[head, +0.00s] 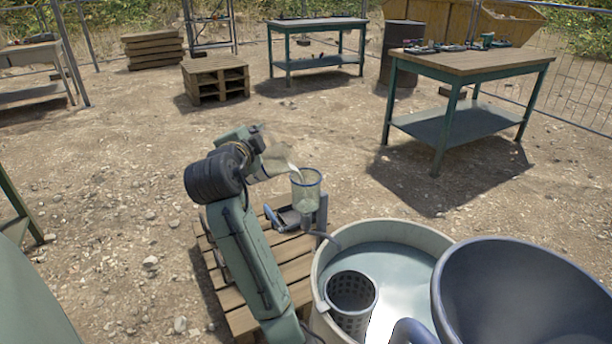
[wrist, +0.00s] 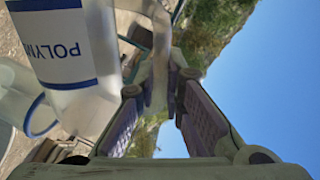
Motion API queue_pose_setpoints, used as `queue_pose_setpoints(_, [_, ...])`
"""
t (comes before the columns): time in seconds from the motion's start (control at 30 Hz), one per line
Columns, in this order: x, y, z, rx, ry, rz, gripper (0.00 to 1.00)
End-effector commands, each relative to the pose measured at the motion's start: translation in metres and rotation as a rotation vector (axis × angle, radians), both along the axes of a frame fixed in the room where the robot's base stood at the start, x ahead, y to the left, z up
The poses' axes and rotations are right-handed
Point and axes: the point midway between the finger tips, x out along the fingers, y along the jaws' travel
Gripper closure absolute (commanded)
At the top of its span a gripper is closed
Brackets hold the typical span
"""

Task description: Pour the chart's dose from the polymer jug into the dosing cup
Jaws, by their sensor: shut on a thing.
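The polymer jug (wrist: 70,50), whitish and translucent with a blue-edged "POLYM" label, fills the left of the wrist view. My gripper (wrist: 160,85) is shut on its handle. In the head view the jug (head: 276,159) is tilted to the right, partly behind my gripper (head: 258,150). A pale stream runs from its mouth toward the clear dosing cup (head: 307,190). The cup stands upright just below and to the right of the jug, beside a grey post. The level in the cup is too small to read. I cannot make out the chart.
A wooden pallet (head: 292,262) lies under the cup's stand. A round tank (head: 420,232) with pale liquid and a perforated basket (head: 351,296) is at right, beside a large dark bowl (head: 530,300). Worktables (head: 475,64) stand farther back on open gravel.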

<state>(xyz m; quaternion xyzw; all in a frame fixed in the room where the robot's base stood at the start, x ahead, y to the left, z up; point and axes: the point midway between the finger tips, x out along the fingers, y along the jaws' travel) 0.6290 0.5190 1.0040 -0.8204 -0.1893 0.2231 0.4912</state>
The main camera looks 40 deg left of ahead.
Motion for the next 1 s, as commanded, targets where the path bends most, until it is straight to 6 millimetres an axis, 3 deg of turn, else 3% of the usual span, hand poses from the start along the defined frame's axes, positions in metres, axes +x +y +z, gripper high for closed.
queue_pose_setpoints(1.0, [0.0023,-0.0033,0.0048,0.033,0.022,0.0,1.0])
